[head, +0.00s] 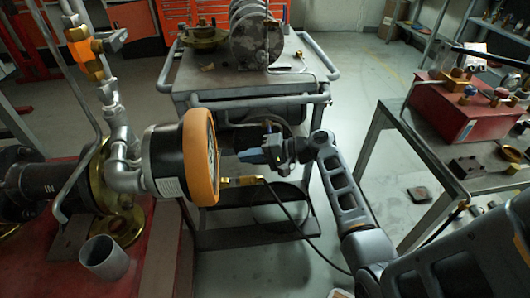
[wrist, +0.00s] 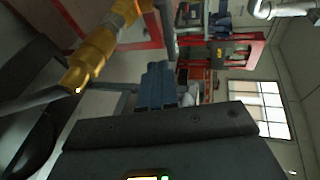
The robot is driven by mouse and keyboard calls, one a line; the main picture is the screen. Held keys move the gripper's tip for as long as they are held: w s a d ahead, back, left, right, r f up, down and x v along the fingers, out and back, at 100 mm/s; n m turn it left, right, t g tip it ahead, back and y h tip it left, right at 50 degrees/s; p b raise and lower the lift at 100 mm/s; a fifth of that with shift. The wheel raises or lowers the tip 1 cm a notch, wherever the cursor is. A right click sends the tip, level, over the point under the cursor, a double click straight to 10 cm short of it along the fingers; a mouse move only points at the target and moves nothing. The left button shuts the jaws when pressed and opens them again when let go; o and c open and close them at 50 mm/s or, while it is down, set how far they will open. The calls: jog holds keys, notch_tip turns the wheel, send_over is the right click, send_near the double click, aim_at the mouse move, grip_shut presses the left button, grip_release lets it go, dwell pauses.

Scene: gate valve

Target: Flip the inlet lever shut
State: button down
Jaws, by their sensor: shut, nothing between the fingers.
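My gripper (head: 258,155) is shut and empty in the head view, just right of a round gauge (head: 203,155) with an orange rim. Its blue-grey fingers (wrist: 156,85) are together in the wrist view, with nothing between them. A dark pipe body (head: 35,190) marked "IN" lies at the left, with a brass flange (head: 118,190). An orange valve fitting (head: 85,52) with a grey piece at its side stands on the upper-left pipework. A brass fitting (head: 242,181) sits below my gripper, beside the gauge. I cannot tell which part is the inlet lever.
A grey cart (head: 235,78) with a reel stands behind my gripper. A red box (head: 465,110) with valves sits on the right bench. A grey cup (head: 104,257) stands on the red surface at lower left. A black hose runs below my gripper. Open floor lies beyond.

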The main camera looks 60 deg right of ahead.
aim_at(220, 154)
jog(key=shift+r+x, duration=0.2)
jog(key=shift+x, duration=0.65)
jog(key=shift+r+x, duration=0.15)
jog(key=shift+x, duration=0.7)
jog(key=shift+r+x, duration=0.2)
jog(key=shift+x, duration=0.6)
jog(key=shift+w+a, duration=0.1)
jog(key=shift+w, duration=0.05)
jog(key=shift+w+n+g+y+b, duration=0.3)
jog(key=shift+w+n+y+b, duration=0.3)
jog(key=shift+w, duration=0.5)
